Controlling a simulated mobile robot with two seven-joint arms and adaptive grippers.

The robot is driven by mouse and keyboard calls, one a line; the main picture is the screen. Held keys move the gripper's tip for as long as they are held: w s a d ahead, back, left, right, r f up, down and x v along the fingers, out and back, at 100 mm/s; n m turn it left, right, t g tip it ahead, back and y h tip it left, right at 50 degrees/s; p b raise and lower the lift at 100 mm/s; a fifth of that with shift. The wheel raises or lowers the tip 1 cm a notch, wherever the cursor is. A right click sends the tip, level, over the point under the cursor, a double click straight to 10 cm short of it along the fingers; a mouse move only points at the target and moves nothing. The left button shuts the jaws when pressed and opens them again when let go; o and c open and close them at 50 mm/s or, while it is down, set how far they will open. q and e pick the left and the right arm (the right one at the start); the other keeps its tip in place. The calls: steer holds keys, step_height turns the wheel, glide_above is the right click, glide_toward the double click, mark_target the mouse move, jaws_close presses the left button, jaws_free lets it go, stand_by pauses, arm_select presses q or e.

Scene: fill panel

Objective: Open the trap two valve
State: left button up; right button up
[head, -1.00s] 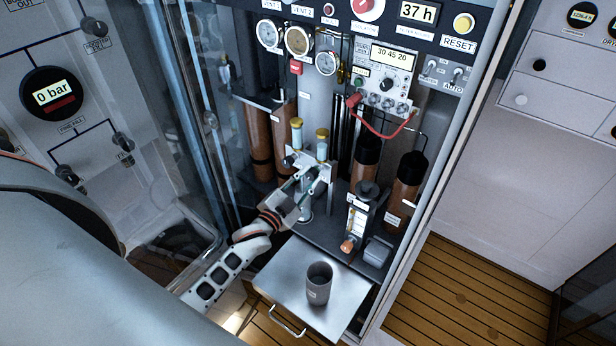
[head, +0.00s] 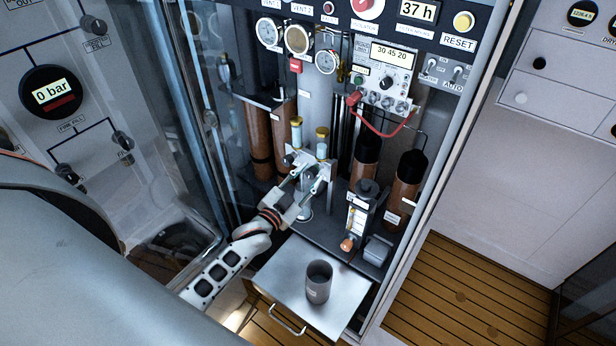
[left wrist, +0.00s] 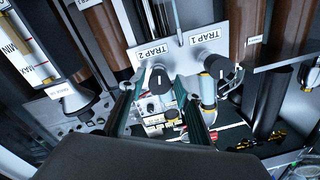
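The trap two valve has a round black knob (left wrist: 160,80) with a white line, below the upside-down TRAP 2 label (left wrist: 148,52) on a white plate in the left wrist view. In the head view the plate (head: 296,157) sits in front of two yellow-capped traps. My left gripper (head: 306,179) reaches up to the plate from the lower left. In the left wrist view its two fingers (left wrist: 158,105) stand apart, with the trap two knob between and beyond their tips. Contact cannot be told. My right gripper is not in view.
The trap one knob (left wrist: 218,67) sits close beside. A flowmeter (head: 357,215) and brown cylinders (head: 404,190) stand to the right in the head view. A grey cup (head: 318,285) stands on the pulled-out shelf (head: 285,275) below. A glass door is at left.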

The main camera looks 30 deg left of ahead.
arm_select(q)
steer(key=s+a, duration=0.1)
steer(key=s, duration=1.1)
steer(key=shift+f, duration=0.1)
stand_by(0.5)
steer(key=s+a+r+g+y, duration=0.1)
steer(key=s+a+g+y, duration=0.15)
steer(key=s+g, duration=0.45)
steer(key=s+a+r+g+y, duration=0.1)
steer(key=s+g+y, duration=0.3)
steer(key=s, duration=0.6)
steer(key=d+f+n+t+h, duration=0.2)
steer(key=d+f+h, duration=0.5)
steer(key=d+f, duration=0.6)
step_height(320, 180, down, 4)
steer(key=shift+w+d+f+n+t, duration=0.1)
steer(key=shift+w+d+n+t, duration=0.25)
steer(key=shift+t, duration=0.25)
